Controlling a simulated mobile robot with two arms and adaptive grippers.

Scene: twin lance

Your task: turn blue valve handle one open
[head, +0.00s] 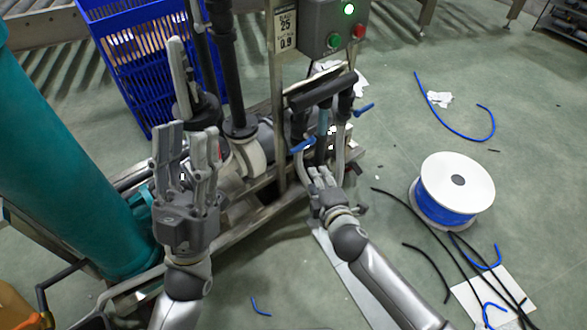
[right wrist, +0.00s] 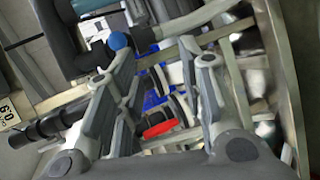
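Two blue valve handles show on the machine in the head view. The nearer blue handle (head: 303,146) is by my right gripper's fingertips; the other blue handle (head: 364,108) is farther right. I cannot tell which is number one. My right gripper (head: 319,176) is just below the nearer handle, its fingers apart. In the right wrist view my right gripper (right wrist: 157,58) is open, and a round blue end (right wrist: 118,41) shows beside the left fingertip, not clearly between the fingers. My left gripper (head: 189,135) is open and empty, raised in front of the machine's left part.
A control box (head: 325,28) with a lit green lamp stands above the machine. A teal column (head: 60,150) and blue crate (head: 140,55) are at left. A white spool (head: 457,182) and loose cables lie on the right floor. A red part (right wrist: 160,129) shows between the right fingers.

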